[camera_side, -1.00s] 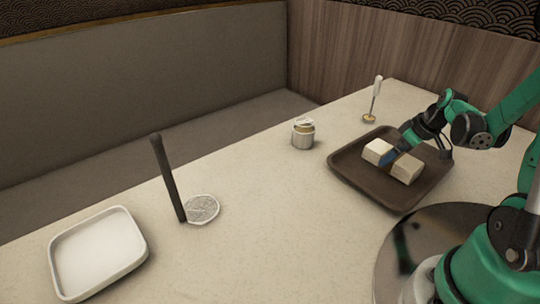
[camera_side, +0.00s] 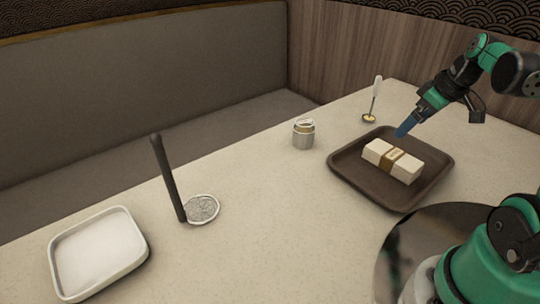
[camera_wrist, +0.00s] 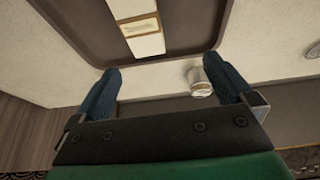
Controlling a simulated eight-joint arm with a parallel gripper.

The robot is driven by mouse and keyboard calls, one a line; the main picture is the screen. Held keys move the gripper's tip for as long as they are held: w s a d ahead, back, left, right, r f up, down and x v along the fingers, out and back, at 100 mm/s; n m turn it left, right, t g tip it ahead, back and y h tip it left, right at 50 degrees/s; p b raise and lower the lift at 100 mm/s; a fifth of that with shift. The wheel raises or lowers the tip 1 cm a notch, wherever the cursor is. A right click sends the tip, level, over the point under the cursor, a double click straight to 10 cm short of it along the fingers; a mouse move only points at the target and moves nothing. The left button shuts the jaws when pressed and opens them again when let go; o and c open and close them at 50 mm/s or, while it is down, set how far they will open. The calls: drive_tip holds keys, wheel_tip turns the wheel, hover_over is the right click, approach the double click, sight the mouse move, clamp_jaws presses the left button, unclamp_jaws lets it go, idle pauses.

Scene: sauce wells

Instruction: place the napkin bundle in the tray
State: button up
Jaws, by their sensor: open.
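The napkin bundle (camera_side: 377,149), a white block with a tan band around its middle, lies in the dark brown tray (camera_side: 432,182). In the wrist view the bundle (camera_wrist: 149,44) shows at the top, with its far end cut off by the frame edge, inside the tray (camera_wrist: 84,40). My gripper (camera_side: 401,133) is raised above the tray's back edge, clear of the bundle. In the wrist view my gripper (camera_wrist: 167,80) has its two blue fingers wide apart with nothing between them.
A small jar (camera_side: 303,135) stands left of the tray, and a white-handled utensil (camera_side: 375,100) stands behind it. A skimmer with a dark upright handle (camera_side: 168,180) and a white dish (camera_side: 97,254) are at the left. The middle of the table is clear.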

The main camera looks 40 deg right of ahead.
drive_tip(key=w+a+r+t, duration=0.1)
drive_tip(key=w+a, duration=0.3)
drive_tip(key=a, duration=1.5)
drive_tip(key=shift+t, duration=0.9)
